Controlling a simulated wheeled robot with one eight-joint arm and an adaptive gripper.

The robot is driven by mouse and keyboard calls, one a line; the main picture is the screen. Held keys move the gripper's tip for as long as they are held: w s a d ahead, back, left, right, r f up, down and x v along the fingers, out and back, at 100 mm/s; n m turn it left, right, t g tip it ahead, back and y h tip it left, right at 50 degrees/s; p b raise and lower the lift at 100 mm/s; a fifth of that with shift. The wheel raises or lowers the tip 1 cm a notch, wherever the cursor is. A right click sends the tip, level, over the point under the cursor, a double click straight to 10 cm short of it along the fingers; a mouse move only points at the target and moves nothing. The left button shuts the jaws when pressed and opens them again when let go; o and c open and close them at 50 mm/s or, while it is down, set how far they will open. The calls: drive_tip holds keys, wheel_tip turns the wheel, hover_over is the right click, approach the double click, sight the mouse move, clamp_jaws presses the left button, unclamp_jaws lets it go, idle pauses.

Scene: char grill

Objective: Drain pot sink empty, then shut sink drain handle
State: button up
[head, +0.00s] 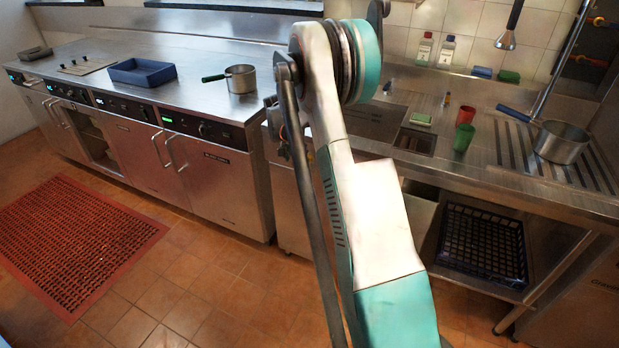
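A steel pot with a blue handle (562,143) stands upright on the ribbed drainboard at the right. A smaller steel pot with a green handle (241,79) stands on the left counter. The inside of neither pot can be made out clearly. The sink (415,141) is a dark rectangular basin in the right counter, partly behind my arm. I cannot make out a pot inside it or a drain handle. My arm rises through the middle of the head view, and my gripper does not show.
A red cup (464,137), green cup (466,115) and green sponge (420,118) are by the sink. Bottles (446,52) stand behind. A spray head (506,40) hangs above. A dark crate (484,242) sits on the lower shelf. A blue tray (142,72) lies left. A red mat (75,240) covers some floor.

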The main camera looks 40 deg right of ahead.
sight(304, 173)
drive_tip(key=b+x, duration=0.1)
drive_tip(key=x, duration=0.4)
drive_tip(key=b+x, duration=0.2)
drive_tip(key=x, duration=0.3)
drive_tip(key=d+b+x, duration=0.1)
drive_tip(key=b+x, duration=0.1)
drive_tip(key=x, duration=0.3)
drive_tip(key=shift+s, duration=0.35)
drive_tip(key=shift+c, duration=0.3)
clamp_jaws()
